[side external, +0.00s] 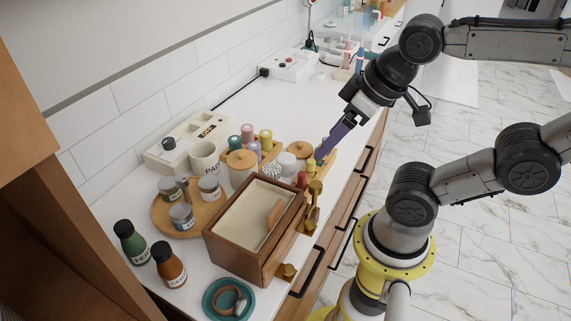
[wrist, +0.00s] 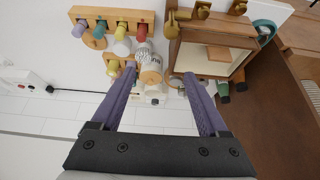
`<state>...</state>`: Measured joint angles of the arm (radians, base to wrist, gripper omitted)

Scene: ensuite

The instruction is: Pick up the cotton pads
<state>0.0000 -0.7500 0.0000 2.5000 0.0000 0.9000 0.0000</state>
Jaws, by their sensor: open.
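I cannot tell for certain which item is the cotton pads. A small white round item (side external: 287,161) sits nearer my gripper, beside a speckled black-and-white item (side external: 270,171). In the wrist view the speckled item (wrist: 143,51) and a round wooden lid (wrist: 151,77) lie in the gap between my fingers or just beyond. My gripper (side external: 321,156) has purple fingers, points down at the counter's front edge, and is open and empty in the wrist view (wrist: 158,72).
A wooden box (side external: 243,258) stands in front, with brass pieces (side external: 310,220) along its side. A round tray of jars (side external: 165,217), two bottles (side external: 169,264) and a teal dish (side external: 229,299) are around it.

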